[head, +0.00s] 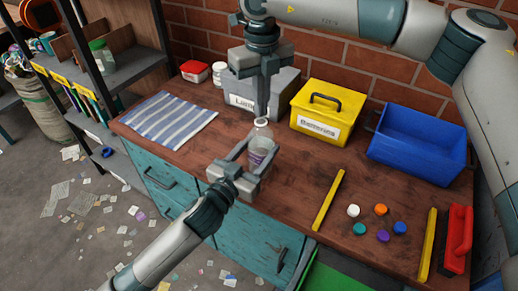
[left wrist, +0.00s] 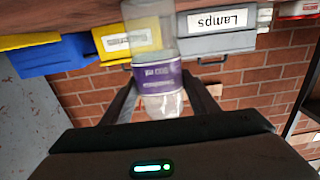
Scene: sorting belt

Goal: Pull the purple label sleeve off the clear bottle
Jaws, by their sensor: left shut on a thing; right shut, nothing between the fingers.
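The clear bottle (head: 262,135) stands upright near the middle front of the wooden bench. My left gripper (head: 260,147) reaches in from the front, its fingers on either side of the bottle, shut on it. The purple label sleeve (left wrist: 157,77) is wrapped around the bottle in the left wrist view; in the head view only a bit of it shows between the fingers. Clear bottle (left wrist: 148,30) shows on both sides of the sleeve in the wrist view. My right gripper (head: 262,114) points down just above the bottle's top, shut and empty; whether it touches the bottle I cannot tell.
Behind stand a grey Lamps box (head: 240,95), a yellow Batteries box (head: 325,112) and a blue bin (head: 415,145). A striped cloth (head: 168,120) lies left. Several caps (head: 381,209) lie between yellow strips (head: 327,200) on the right, beside a red-handled tool (head: 458,238).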

